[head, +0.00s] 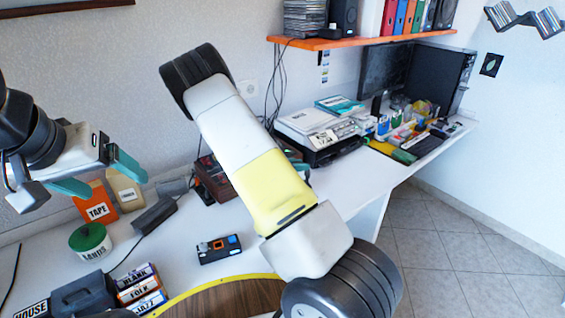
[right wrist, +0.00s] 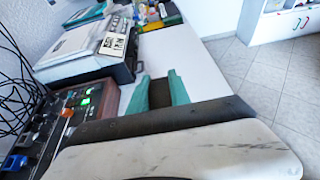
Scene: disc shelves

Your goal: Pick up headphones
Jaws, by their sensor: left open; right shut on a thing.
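I cannot make out the headphones as such in either view. My right gripper (right wrist: 158,90) reaches over the white desk (right wrist: 192,55) in the right wrist view. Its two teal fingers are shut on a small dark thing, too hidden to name. In the head view my right arm hides most of this gripper; only a bit of teal shows beside the arm. My left gripper (head: 98,177) is open and empty, above the desk at the left, in front of an orange TAPE box (head: 96,203).
A dark red device with knobs (right wrist: 88,105) stands left of my right gripper, with a printer-like machine (right wrist: 88,45) behind it. A green-lidded tin (head: 90,242), a small black device (head: 219,249) and label boxes (head: 138,288) are on the near desk. An orange shelf (head: 350,40) hangs above.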

